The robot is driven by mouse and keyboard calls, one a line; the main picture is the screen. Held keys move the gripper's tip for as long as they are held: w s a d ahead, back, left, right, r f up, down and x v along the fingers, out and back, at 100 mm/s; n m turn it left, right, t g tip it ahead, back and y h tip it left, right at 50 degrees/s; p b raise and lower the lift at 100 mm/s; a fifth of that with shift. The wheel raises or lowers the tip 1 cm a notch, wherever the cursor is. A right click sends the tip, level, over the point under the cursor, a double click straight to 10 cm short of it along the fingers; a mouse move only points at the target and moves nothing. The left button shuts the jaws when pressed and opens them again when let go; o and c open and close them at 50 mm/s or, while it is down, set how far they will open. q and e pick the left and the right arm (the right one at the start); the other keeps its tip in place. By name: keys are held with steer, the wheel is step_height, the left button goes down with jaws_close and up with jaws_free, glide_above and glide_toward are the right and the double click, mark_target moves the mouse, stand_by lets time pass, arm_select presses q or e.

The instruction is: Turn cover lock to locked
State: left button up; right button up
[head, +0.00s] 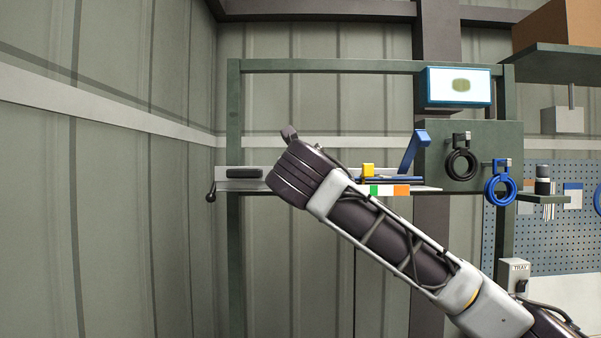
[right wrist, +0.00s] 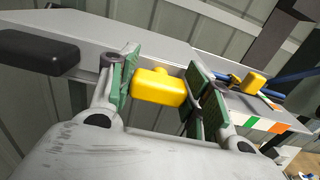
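The right arm comes in from the lower right of the head view, and its wrist end is at the grey panel shelf. The right gripper (right wrist: 162,85) shows in the right wrist view with its green pads on both sides of a yellow knob (right wrist: 158,87), which seems to be the cover lock's handle. The pads lie close to the knob's two ends; I cannot tell whether they press on it. The knob is hidden behind my arm in the head view. A grey plate (right wrist: 125,32) lies behind it. The left gripper is in neither view.
A black handle (right wrist: 38,52) sits left of the knob. To the right are a second yellow block (head: 367,170), a green-white-orange strip (head: 401,190) and a blue lever (head: 413,150). Black (head: 461,164) and blue (head: 500,189) rings hang beyond, below a screen (head: 458,87).

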steer(key=c, duration=0.4)
steer(key=shift+o, duration=0.2)
steer(key=shift+m, duration=0.4)
steer(key=m+b, duration=0.1)
steer(key=m, duration=0.2)
steer(key=shift+f, duration=0.15)
steer(key=m+b, duration=0.1)
steer(key=m, duration=0.1)
steer(key=m+b, duration=0.1)
steer(key=m, duration=0.2)
steer(key=shift+d+f, duration=0.1)
steer(key=shift+d, duration=0.1)
steer(key=m+b, duration=0.1)
steer(key=m, duration=0.3)
steer(key=shift+f, duration=0.1)
steer(key=m+b, duration=0.1)
steer(key=m, duration=0.4)
steer(key=shift+b, duration=0.4)
